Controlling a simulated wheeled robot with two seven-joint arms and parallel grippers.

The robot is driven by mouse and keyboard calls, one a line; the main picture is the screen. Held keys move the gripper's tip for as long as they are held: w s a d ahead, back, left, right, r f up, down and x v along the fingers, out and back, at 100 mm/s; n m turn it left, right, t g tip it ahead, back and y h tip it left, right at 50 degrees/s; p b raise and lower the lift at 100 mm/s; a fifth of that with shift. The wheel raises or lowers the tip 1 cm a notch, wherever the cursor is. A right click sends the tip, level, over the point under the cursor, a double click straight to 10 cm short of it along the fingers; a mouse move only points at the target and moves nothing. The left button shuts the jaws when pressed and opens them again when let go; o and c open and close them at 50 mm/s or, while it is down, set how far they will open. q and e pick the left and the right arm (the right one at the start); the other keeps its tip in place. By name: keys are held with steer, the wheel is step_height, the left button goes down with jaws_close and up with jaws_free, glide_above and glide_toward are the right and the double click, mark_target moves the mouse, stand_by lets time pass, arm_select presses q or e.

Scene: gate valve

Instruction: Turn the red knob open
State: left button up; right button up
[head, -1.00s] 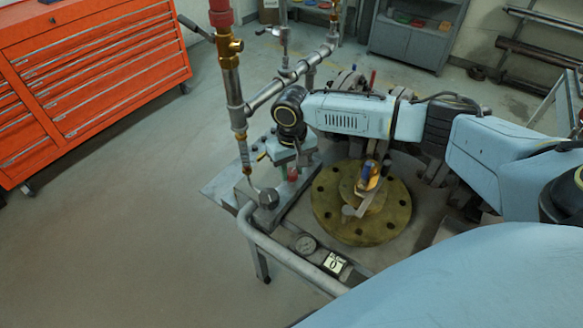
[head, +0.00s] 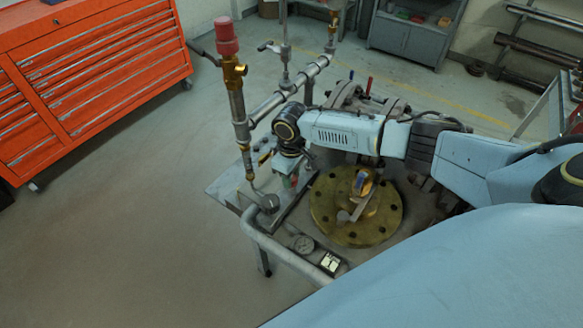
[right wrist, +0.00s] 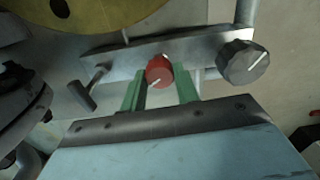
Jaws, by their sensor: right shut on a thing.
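The red knob (right wrist: 159,71) sits on a grey metal panel (right wrist: 205,50). Its light pointer line slants toward the lower left in the right wrist view. My right gripper (right wrist: 160,84) has its green fingers on either side of the knob and is shut on it. In the head view the right gripper (head: 289,172) points down at the panel, and its fingers and wrist hide most of the knob. My left gripper is not in view.
A black knob (right wrist: 243,62) is close beside the red one. A T-shaped handle (right wrist: 88,90) is on the other side. A brass flange (head: 356,206) lies right of the gripper. Upright pipework (head: 238,100) stands close to its left. The floor at left is clear.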

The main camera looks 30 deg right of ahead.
steer(key=n+p, duration=0.1)
steer(key=n, duration=0.1)
steer(key=shift+r+n, duration=0.1)
steer(key=shift+n, duration=0.3)
steer(key=n+p, duration=0.1)
steer(key=n, duration=0.1)
steer(key=shift+n, duration=0.4)
steer(key=n, duration=0.2)
steer(key=shift+n, duration=0.3)
steer(key=shift+a+n+p, duration=0.1)
steer(key=shift+n+p, duration=0.25)
steer(key=shift+n, duration=1.45)
steer(key=o, duration=1)
steer(key=shift+c, duration=0.2)
step_height(320, 180, up, 13)
steer(key=shift+r+p, duration=0.15)
steer(key=shift+p, duration=0.3)
